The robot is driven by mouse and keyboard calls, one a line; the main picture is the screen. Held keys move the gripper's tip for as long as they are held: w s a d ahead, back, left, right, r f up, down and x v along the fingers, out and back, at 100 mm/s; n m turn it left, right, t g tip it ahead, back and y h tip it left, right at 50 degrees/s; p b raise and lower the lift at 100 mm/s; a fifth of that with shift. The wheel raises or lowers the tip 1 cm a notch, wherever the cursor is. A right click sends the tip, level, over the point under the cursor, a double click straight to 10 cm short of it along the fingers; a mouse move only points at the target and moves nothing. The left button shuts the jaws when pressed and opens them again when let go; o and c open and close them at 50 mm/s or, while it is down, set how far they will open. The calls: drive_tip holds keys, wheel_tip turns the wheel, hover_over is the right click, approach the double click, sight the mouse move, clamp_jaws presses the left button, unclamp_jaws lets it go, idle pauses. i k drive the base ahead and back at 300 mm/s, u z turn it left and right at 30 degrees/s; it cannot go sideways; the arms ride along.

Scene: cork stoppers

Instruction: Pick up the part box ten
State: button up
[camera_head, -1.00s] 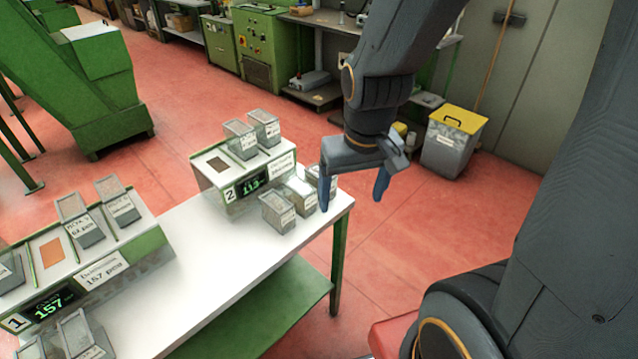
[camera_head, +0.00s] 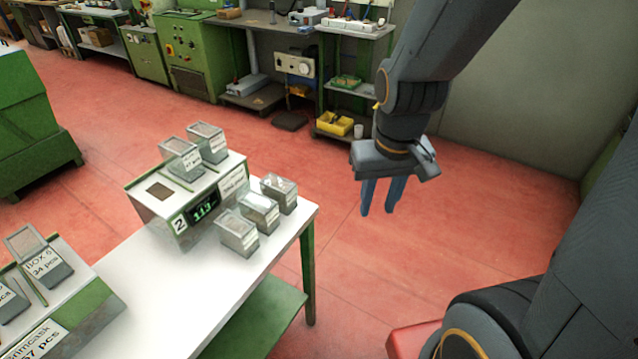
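Several small grey part boxes with clear tops are in view. Three stand in a row on the white table at its right end: a front box (camera_head: 236,233), a middle box (camera_head: 259,211) and a back box (camera_head: 279,193). Two more, a left box (camera_head: 181,159) and a right box (camera_head: 207,142), sit on top of the machine marked 2 (camera_head: 170,208). Their labels are too small to read, so I cannot tell which is box ten. My gripper (camera_head: 378,212) hangs in the air right of the table, fingers pointing down, apart and empty.
The white table (camera_head: 190,300) ends just right of the three boxes. Another machine with boxes (camera_head: 70,305) stands at the lower left. Red floor (camera_head: 470,230) is clear to the right. Green workshop machines and shelves line the back.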

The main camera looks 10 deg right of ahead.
sight(282, 190)
drive_tip(key=z, duration=1.45)
drive_tip(key=i, duration=1.05)
drive_tip(key=u, duration=3.6)
